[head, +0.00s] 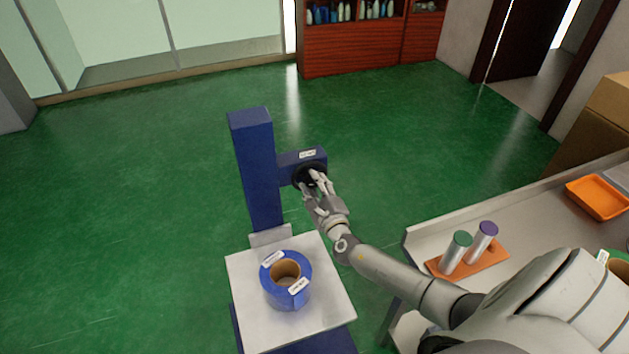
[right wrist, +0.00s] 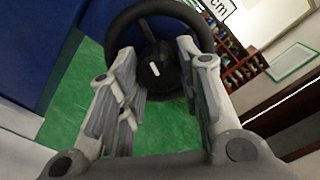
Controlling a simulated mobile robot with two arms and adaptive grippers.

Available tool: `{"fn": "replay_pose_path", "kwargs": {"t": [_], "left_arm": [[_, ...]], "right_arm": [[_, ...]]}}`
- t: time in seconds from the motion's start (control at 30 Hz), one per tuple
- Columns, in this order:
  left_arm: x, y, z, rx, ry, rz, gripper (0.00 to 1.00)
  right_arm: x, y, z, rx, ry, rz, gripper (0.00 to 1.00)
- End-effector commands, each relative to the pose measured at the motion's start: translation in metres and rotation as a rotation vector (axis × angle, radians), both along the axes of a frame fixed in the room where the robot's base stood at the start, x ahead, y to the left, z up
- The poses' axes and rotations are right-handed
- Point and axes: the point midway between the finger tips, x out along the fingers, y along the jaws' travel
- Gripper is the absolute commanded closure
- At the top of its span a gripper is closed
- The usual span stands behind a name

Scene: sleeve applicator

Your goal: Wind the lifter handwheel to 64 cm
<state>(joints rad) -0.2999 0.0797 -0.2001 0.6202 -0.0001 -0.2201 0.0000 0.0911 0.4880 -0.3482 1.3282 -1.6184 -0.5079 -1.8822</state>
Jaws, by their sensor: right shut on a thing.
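The lifter is a blue column (head: 255,170) with a side box (head: 303,156) that carries a small white label. A black handwheel (head: 299,178) sits on the box, partly hidden by my right gripper (head: 319,186). In the right wrist view the handwheel's dark rim (right wrist: 140,13) and hub lie ahead of my right gripper (right wrist: 160,68), whose fingers close on the wheel. A label ending in "cm" (right wrist: 220,8) shows there; its number is cut off. The lifter's pale platform (head: 326,312) bears a blue roll (head: 290,292) with a brown core. My left gripper is out of view.
A work table (head: 424,240) stands at the right with an orange rack (head: 476,261) of two capped cylinders and an orange tray (head: 598,197). Cardboard boxes (head: 597,130) stand behind it. A reddish shelf (head: 350,50) is at the back. The green floor around the lifter is clear.

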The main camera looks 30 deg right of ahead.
Motion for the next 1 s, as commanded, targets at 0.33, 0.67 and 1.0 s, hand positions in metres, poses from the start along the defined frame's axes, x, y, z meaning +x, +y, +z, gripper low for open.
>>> {"fn": "replay_pose_path", "kwargs": {"t": [0.33,0.67,1.0], "left_arm": [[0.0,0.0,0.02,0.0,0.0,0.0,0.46],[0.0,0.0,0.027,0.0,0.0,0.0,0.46],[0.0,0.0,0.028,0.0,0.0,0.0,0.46]], "right_arm": [[-0.001,0.0,0.001,-0.259,0.067,0.002,0.91],[-0.001,0.0,0.0,-0.38,0.095,0.002,0.91],[-0.001,0.0,-0.001,-0.404,0.101,0.001,0.91]]}}
